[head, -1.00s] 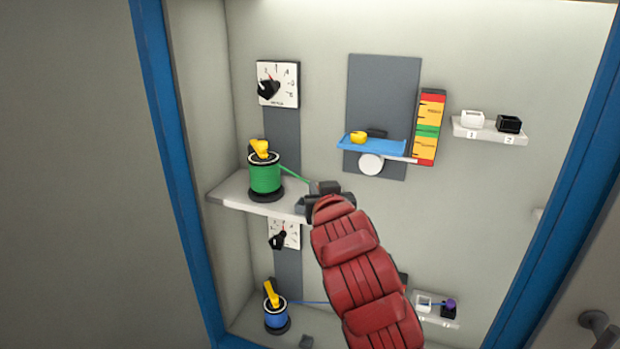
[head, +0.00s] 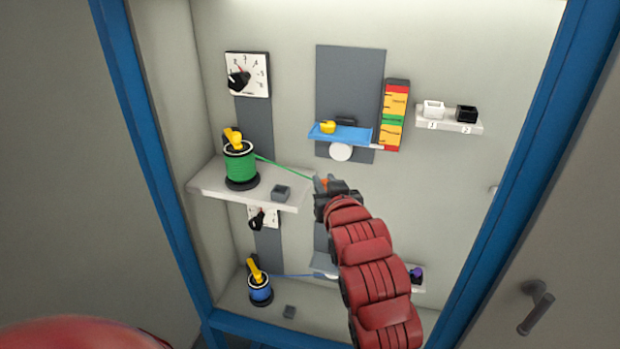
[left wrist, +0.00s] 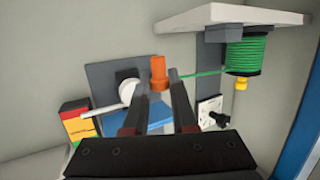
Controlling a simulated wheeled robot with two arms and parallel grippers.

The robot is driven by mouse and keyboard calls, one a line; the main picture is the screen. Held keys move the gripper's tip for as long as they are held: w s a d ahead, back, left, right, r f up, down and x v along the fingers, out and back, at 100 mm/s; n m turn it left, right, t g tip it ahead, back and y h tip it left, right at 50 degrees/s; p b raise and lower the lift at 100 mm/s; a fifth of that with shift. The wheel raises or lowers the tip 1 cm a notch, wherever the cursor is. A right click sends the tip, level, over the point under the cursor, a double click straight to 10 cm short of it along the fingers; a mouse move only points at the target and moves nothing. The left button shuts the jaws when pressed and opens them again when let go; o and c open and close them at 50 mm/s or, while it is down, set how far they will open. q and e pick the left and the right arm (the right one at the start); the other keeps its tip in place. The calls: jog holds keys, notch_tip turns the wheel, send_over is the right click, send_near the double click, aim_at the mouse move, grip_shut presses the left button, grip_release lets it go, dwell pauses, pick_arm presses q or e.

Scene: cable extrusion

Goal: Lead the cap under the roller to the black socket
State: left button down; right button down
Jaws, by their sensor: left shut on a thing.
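My left gripper (head: 328,187) is shut on the orange cap (left wrist: 158,68), which shows between its fingertips in the left wrist view. In the head view the gripper is right of the middle shelf, below the roller. A green cable (head: 285,168) runs taut from the green spool (head: 240,163) to the cap. The white roller (head: 341,152) sits under a blue platform (head: 345,136) on a grey panel. The black socket (head: 466,114) stands on a small white shelf at upper right, marked 2. My right gripper is not in view.
A white socket (head: 433,109) stands left of the black one. A coloured gauge (head: 396,115) is beside the blue platform. A grey block (head: 281,193) lies on the middle shelf (head: 215,183). A blue spool (head: 260,289) stands below. The wall below the socket shelf is clear.

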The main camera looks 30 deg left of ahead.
pick_arm(q)
jog(key=w+d+b, duration=0.2)
jog(key=d, duration=0.7)
jog(key=shift+b, duration=0.4)
jog(key=shift+w+d, duration=0.15)
dwell(0.4)
